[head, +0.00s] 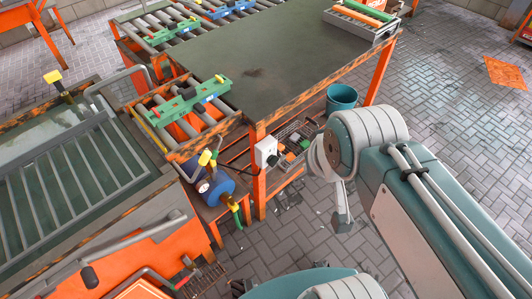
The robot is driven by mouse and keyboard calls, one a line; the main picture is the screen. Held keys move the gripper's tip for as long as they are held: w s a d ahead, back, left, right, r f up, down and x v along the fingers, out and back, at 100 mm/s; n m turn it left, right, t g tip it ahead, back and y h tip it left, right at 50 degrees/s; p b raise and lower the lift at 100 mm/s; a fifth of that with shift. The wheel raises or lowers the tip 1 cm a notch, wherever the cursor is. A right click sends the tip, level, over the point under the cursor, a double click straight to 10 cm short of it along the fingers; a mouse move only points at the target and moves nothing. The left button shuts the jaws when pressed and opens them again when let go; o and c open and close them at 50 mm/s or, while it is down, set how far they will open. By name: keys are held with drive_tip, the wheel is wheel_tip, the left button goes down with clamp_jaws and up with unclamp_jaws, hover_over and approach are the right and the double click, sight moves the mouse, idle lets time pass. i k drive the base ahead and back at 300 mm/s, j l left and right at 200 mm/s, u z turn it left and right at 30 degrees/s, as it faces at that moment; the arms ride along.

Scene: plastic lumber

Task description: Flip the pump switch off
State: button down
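A small white box (265,152), which looks like the pump switch, is fixed to the orange leg at the near corner of the work table. A dark knob or plug shows on its lower right side; its on or off position is too small to tell. A blue pump (218,185) with yellow-handled pipe fittings sits on a low orange stand just left of and below the box. My gripper (342,221) hangs to the right of the box, apart from it and lower in the picture. It is partly hidden behind my arm, and its fingers cannot be made out clearly.
The green-topped work table (270,65) has orange legs and an edge close to the box. A wire basket (295,133) and a teal bucket (341,98) stand behind. A grated tank (75,185) fills the left. Paved floor (450,110) is open at the right.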

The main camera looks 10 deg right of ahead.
sight(272, 161)
drive_tip(key=i+l+u, duration=0.35)
drive_tip(key=l+u, duration=0.15)
drive_tip(key=i+l+u, duration=0.1)
drive_tip(key=l+u, duration=0.15)
drive_tip(key=l, duration=0.15)
drive_tip(key=i+l+u, duration=0.1)
drive_tip(key=l+u, duration=0.15)
